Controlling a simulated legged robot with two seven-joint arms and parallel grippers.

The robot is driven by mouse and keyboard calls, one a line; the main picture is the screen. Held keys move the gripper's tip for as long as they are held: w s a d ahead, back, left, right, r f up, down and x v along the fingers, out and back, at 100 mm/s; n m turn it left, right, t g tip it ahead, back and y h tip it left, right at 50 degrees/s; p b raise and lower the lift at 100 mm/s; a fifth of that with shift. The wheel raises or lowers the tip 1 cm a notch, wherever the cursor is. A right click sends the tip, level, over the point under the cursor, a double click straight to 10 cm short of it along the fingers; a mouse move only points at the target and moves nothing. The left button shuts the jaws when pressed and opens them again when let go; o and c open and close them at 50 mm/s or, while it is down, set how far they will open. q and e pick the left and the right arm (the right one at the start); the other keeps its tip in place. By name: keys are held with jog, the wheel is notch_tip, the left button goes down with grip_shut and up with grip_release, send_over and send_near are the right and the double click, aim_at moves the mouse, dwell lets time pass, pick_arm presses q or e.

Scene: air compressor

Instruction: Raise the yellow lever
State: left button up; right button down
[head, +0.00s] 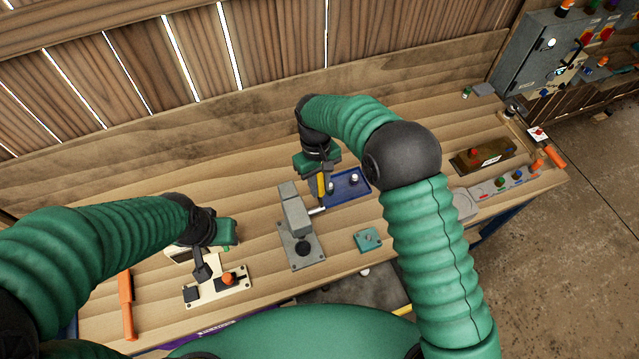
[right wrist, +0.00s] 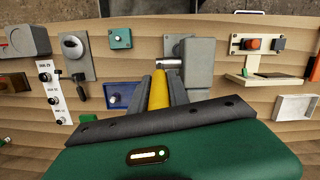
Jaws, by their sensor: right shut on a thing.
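The yellow lever (head: 321,187) stands roughly upright beside the grey box (head: 297,212), at the end of a short metal shaft (head: 316,211). My right gripper (head: 321,177) is around the lever from above. In the right wrist view, the yellow lever (right wrist: 158,92) lies between the two dark fingers of my right gripper (right wrist: 162,84), which are shut on it; the metal shaft (right wrist: 169,62) shows just beyond. My left gripper (head: 202,271) hangs over a cream panel at the left; its jaw gap is not clear.
A blue tray (head: 345,198) lies right behind the lever. A teal block (head: 368,239) sits to its right. The cream panel (head: 237,291) with an orange knob and an orange-handled thing (head: 127,303) are at the left. Several buttons line a grey panel (head: 490,190) at the right.

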jog(key=shift+s+f, duration=0.2)
jog(key=shift+f, duration=0.1)
jog(key=c, duration=1.4)
grip_release()
jog(key=shift+c, duration=0.2)
jog(key=shift+o, duration=0.9)
jog(key=shift+w, duration=0.35)
jog(key=r+b, duration=0.1)
jog(key=r, duration=0.1)
jog(key=w+r+b, duration=0.1)
jog(key=r, duration=0.2)
jog(key=r+b, duration=0.2)
jog(key=shift+w+a+r, duration=0.2)
jog(key=shift+a+r, duration=0.05)
jog(key=shift+r, duration=0.15)
pick_arm(q)
jog(key=x, duration=0.3)
jog(key=b+x, duration=0.1)
jog(key=x, duration=0.1)
jog(key=shift+s+f, duration=0.15)
jog(key=shift+s, duration=0.2)
pick_arm(e)
notch_tip(320, 180, up, 9)
jog(key=w, duration=0.1)
jog(key=shift+w+a, duration=0.25)
jog(key=shift+f, duration=0.2)
